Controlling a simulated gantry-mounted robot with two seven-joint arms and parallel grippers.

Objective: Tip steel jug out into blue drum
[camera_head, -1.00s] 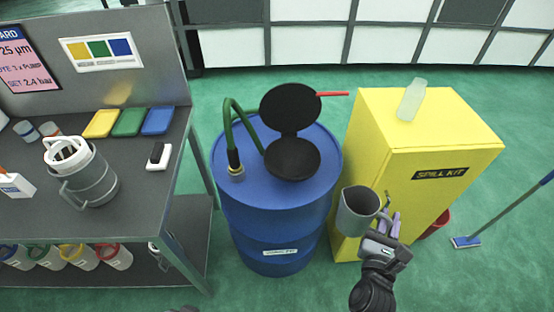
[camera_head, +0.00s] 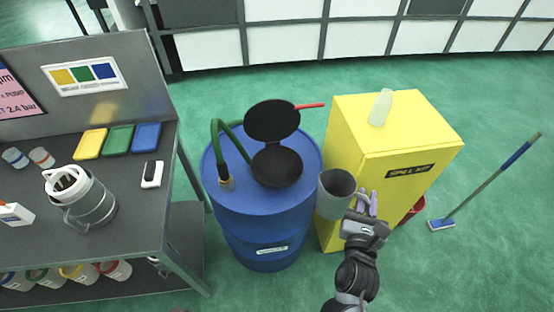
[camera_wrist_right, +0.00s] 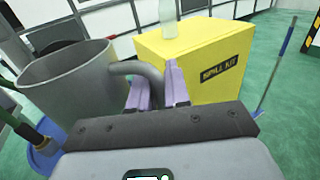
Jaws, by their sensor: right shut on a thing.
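The steel jug (camera_head: 334,196) is grey, with its open mouth facing up, and stands about upright in the air to the right of the drum. My right gripper (camera_head: 366,203) is shut on the jug's handle; the right wrist view shows the handle running in between the purple fingers (camera_wrist_right: 158,90) and the jug (camera_wrist_right: 65,88) at left. The inside bottom of the jug is too dark to read. The blue drum (camera_head: 262,228) stands on the floor with a black funnel (camera_head: 277,167) on top, its round black lid (camera_head: 272,121) raised behind. My left gripper is not in view.
A yellow spill kit cabinet (camera_head: 350,140) stands right behind the jug, with a translucent bottle (camera_head: 381,107) on top. A green hose (camera_head: 214,140) rises from the drum's left side. A grey bench (camera_head: 140,215) with a lidded container (camera_head: 92,203) is at left.

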